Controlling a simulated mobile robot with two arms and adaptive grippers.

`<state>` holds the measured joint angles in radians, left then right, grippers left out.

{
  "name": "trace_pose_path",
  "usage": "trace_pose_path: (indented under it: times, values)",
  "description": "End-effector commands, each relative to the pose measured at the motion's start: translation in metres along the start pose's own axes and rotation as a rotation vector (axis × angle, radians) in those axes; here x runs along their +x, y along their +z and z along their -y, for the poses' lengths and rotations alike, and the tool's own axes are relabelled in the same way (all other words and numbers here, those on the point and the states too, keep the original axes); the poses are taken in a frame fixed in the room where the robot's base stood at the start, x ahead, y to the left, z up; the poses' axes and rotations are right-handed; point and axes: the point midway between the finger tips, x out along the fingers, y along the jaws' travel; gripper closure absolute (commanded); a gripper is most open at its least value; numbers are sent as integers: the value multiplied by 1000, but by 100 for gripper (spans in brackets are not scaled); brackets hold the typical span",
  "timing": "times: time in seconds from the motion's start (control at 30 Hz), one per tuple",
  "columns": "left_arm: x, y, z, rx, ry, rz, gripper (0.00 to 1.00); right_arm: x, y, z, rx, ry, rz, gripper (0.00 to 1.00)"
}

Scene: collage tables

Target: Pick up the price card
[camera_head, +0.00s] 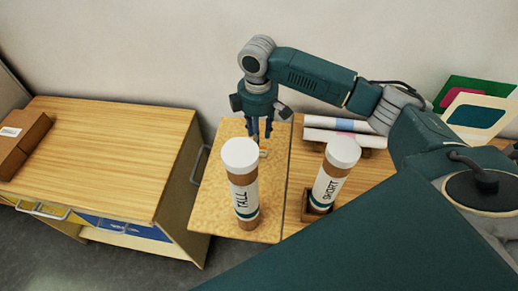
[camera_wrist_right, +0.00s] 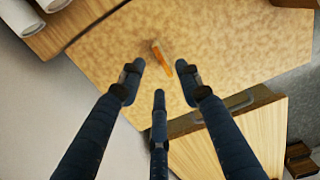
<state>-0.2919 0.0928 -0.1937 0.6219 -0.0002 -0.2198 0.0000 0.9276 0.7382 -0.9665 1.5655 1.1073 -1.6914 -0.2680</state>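A small orange card-like piece (camera_wrist_right: 162,58), probably the price card, stands or lies on the speckled wooden board (camera_wrist_right: 215,35) in the right wrist view. I cannot tell its lettering. In the head view it is mostly or fully hidden near my right gripper (camera_head: 262,133), which hangs fingers-down above the far part of the board (camera_head: 211,195). In the right wrist view my right gripper (camera_wrist_right: 159,80) has its three dark fingers spread, with nothing between them. The orange piece lies beyond the fingertips, apart from them. My left gripper is not in view.
A white-capped tube marked TALL (camera_head: 243,192) stands on the board's near part. A tube marked SHORT (camera_head: 327,187) stands tilted in a small holder to the right. Rolled tubes (camera_head: 340,131) lie behind. A wooden cabinet (camera_head: 110,145) with a brown box (camera_head: 20,140) is left.

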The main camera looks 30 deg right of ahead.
Motion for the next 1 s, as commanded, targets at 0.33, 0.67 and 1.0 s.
trace_pose_path:
  times: [0.33,0.67,1.0]
  values:
    - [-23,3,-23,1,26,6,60,40,3,2,-1,0,1,66]
    - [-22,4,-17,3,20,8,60,42,2,2,-2,1,0,88]
    - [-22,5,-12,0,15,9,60,41,2,2,-2,1,0,99]
